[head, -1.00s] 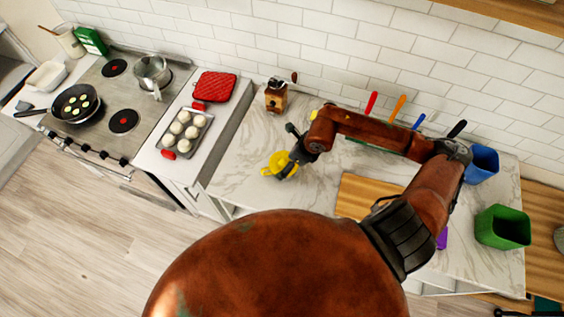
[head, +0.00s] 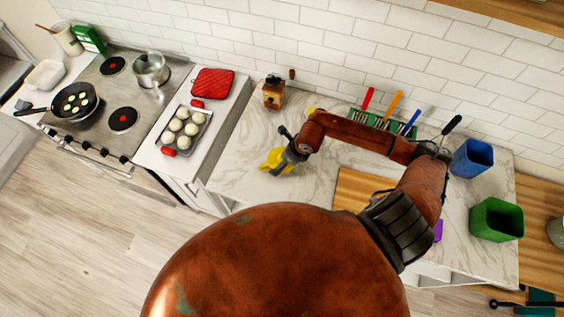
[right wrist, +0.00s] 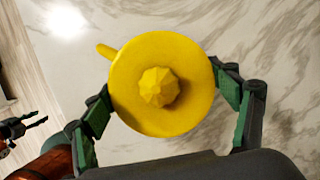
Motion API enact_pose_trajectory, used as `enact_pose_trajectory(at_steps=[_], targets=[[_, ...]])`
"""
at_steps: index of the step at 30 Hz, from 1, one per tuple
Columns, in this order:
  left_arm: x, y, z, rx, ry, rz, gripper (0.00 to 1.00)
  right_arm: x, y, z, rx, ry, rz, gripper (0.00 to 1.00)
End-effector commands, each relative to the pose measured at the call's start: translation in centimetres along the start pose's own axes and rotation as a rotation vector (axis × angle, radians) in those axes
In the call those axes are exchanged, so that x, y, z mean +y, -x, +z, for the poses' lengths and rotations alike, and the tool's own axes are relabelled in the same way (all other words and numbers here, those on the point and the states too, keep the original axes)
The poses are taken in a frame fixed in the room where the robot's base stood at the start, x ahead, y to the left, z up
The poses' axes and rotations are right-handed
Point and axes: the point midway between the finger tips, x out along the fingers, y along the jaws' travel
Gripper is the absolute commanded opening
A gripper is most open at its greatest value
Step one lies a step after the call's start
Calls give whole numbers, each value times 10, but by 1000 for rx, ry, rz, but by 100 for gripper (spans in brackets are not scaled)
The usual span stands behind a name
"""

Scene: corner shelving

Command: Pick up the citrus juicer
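The yellow citrus juicer (head: 275,160) stands on the marble counter (head: 240,178), partly hidden by my right gripper in the head view. In the right wrist view the juicer (right wrist: 190,105) is seen from above, with its ribbed cone in the middle and its spout at upper left. My right gripper (right wrist: 163,85) has its fingers spread on either side of the juicer's rim. They are very close to the rim; firm contact cannot be made out. My left gripper (right wrist: 25,128) shows small at the left edge of the right wrist view, its fingers apart, away from the juicer.
A wooden grinder (head: 273,92) stands behind the juicer. A cutting board (head: 352,188), a green utensil rack (head: 385,122), a blue cup (head: 472,157) and a green cup (head: 496,220) lie to the right. A bun tray (head: 184,132) is left. Counter around the juicer is clear.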

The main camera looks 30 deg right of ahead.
Motion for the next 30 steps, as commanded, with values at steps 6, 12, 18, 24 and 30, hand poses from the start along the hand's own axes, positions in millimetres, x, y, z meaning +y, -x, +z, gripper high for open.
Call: enact_pose_trajectory(at_steps=[6, 12, 18, 24, 30], targets=[[1, 0, 3, -5, 0, 1, 40, 0, 0, 0, 0, 0, 0, 64], [1, 0, 1, -1, 0, 1, 40, 0, 0, 0, 0, 0, 0, 50], [2, 0, -2, 2, 0, 2, 40, 0, 0, 0, 0, 0, -1, 48], [2, -4, -2, 3, 0, 2, 40, -1, 5, 2, -1, 1, -2, 48], [2, -18, -1, 3, 0, 2, 40, -1, 30, 12, -3, 5, -4, 48]])
